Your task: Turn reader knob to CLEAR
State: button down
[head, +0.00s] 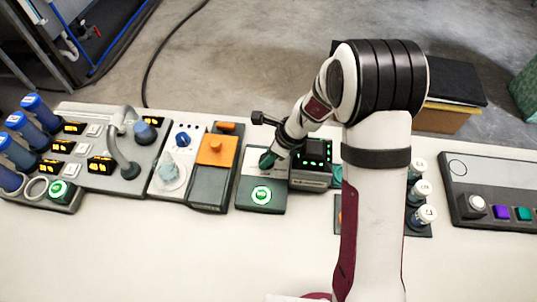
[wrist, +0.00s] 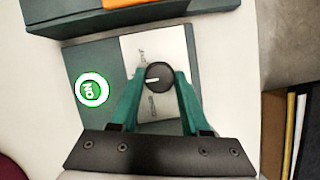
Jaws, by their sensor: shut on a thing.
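The reader is a dark box (head: 247,205) with a white label plate and a green-lit round button (head: 262,195); it also shows in the wrist view (wrist: 75,60). Its knob (wrist: 158,76) is round and black, with a white pointer line aimed toward the picture's left. Small lettering on the plate (wrist: 181,45) lies partly behind the fingers and I cannot read it. My gripper (wrist: 159,80) is shut on the knob, with one teal finger on each side. In the head view my gripper (head: 267,160) hides the knob.
A dark box with an orange top (head: 216,151) stands close at the reader's left. A dark device with green lights (head: 314,152) stands at its right. White-capped vials (head: 419,190) stand right of my arm. The front of the table is clear.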

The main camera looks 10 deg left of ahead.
jog(key=n+g, duration=0.1)
jog(key=n, duration=0.3)
jog(key=n+g, duration=0.1)
jog(key=n, duration=0.1)
jog(key=shift+w+n+g, duration=0.25)
jog(key=shift+n+g, duration=0.05)
jog(key=n, duration=0.2)
jog(key=n+g+h, duration=0.1)
jog(key=n, duration=0.2)
jog(key=shift+w+g, duration=0.1)
jog(key=shift+g, duration=0.2)
jog(key=shift+n, duration=0.3)
jog(key=shift+c, duration=1.9)
grip_release()
jog(key=shift+a, duration=0.1)
jog(key=shift+r, duration=0.1)
